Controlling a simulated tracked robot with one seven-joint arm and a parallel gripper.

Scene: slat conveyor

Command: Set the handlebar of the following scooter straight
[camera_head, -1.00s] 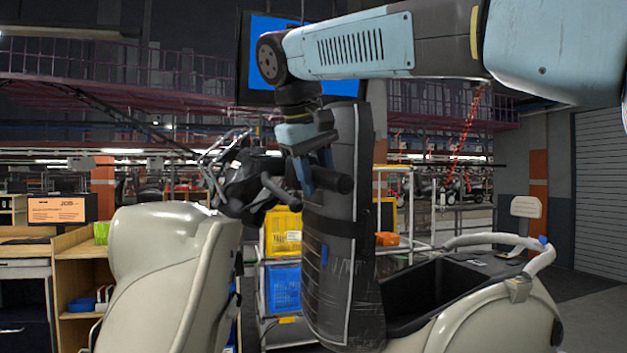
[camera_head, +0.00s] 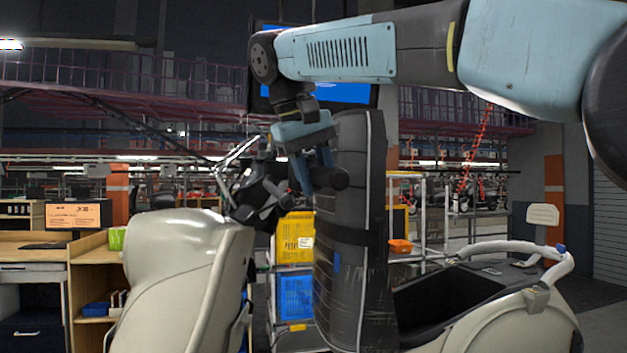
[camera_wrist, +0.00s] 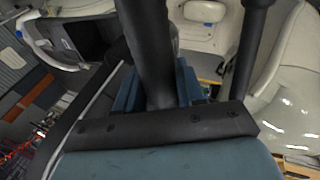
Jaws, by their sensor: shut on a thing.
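The scooter's cream front shield (camera_head: 180,265) stands at the lower left in the head view. Its black handlebar (camera_head: 258,192) is above and to the right of the shield, seen at an angle, with thin metal parts on top. My gripper (camera_head: 318,180) reaches down from above and is shut on the near black grip of the handlebar. In the wrist view the blue fingers (camera_wrist: 160,92) close around a thick black bar (camera_wrist: 148,45). A second dark bar (camera_wrist: 252,45) lies to its right.
A tall dark padded seat (camera_head: 350,235) stands upright just behind my gripper. A cream scooter rear (camera_head: 510,320) with a rail and open dark compartment is at right. Yellow (camera_head: 295,237) and blue (camera_head: 296,297) crates stand on a rack behind. Desks are at left.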

